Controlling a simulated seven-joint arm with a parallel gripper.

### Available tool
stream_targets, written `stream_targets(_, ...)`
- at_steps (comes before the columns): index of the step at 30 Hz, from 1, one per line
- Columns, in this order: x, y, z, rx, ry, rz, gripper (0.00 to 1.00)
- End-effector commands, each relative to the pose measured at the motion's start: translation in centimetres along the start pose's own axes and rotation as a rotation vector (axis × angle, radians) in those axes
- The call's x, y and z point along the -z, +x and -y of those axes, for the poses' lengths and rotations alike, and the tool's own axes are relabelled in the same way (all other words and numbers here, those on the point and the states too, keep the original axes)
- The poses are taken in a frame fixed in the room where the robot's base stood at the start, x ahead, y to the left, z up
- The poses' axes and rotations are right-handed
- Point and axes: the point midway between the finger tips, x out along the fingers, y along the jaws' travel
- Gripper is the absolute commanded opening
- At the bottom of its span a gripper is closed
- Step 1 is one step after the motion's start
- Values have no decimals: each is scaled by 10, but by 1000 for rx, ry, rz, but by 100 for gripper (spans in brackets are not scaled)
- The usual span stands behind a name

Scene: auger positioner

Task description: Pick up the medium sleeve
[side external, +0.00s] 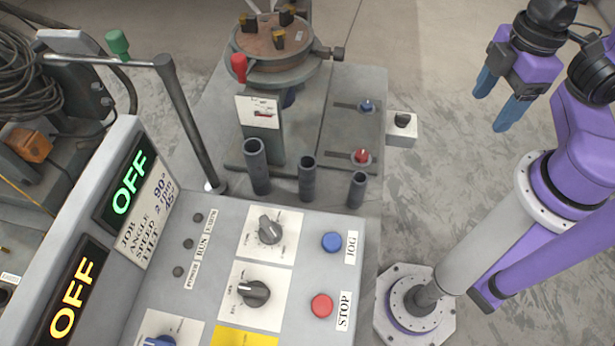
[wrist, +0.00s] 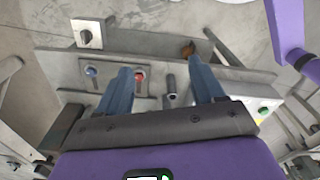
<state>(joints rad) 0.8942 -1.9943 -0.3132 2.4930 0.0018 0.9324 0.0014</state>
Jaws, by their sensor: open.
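Three dark grey upright sleeves stand in a row behind the control panel in the side external view. The medium sleeve (side external: 307,178) is in the middle, between the taller sleeve (side external: 256,166) at left and the shorter sleeve (side external: 357,190) at right. My gripper (side external: 490,112) is open and empty, with blue fingers, up and to the right of the sleeves and well apart from them. In the wrist view, its fingers (wrist: 161,70) are spread, and a dark sleeve (wrist: 171,86) shows between them, farther off. I cannot tell which sleeve that is.
The control panel (side external: 225,270) with knobs and buttons lies in front of the sleeves. A round table (side external: 272,48) and an upright bracket (side external: 260,130) stand behind them. A metal post (side external: 185,120) rises at left. Bare floor (side external: 450,190) lies between the sleeves and my arm.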

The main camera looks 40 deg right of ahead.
Motion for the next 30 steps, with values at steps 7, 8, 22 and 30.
stream_targets(7,2,-34,0,0,-1,-7,68)
stream_targets(8,3,-38,0,0,-1,-8,68)
stream_targets(22,59,-34,40,151,-51,-209,68)
stream_targets(30,121,-32,74,262,-35,-453,68)
